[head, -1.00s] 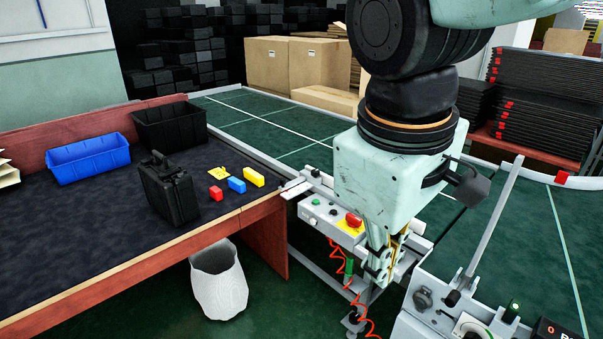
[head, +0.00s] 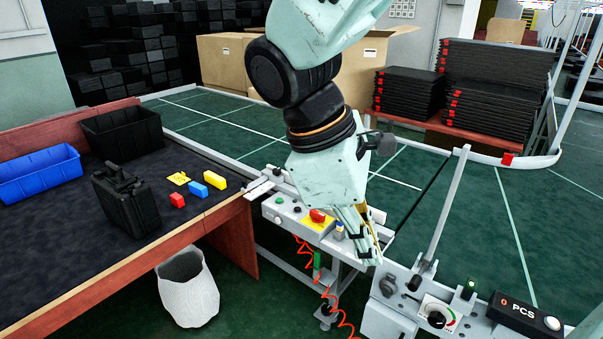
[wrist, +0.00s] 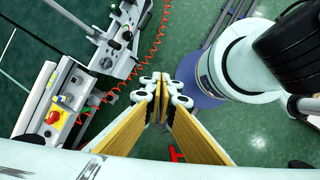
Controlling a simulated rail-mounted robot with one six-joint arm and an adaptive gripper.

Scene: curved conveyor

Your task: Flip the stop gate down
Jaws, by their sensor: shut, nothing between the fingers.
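A long grey bar (head: 449,208) stands up, leaning a little right, from a hinge on the grey frame at the right in the head view; it looks like the stop gate. In the wrist view a long bar (wrist: 70,20) runs to the same fittings at the upper left. My gripper (head: 377,260) points down, left of the bar's foot and apart from it. In the wrist view my gripper (wrist: 160,88) has its fingers together with nothing between them.
A control box (head: 300,215) with a red button is left of my gripper. A counter marked PCS (head: 525,317) and a dial box (head: 437,312) are at the lower right. A red coiled hose (head: 325,285) hangs below. The green conveyor (head: 480,215) behind is clear.

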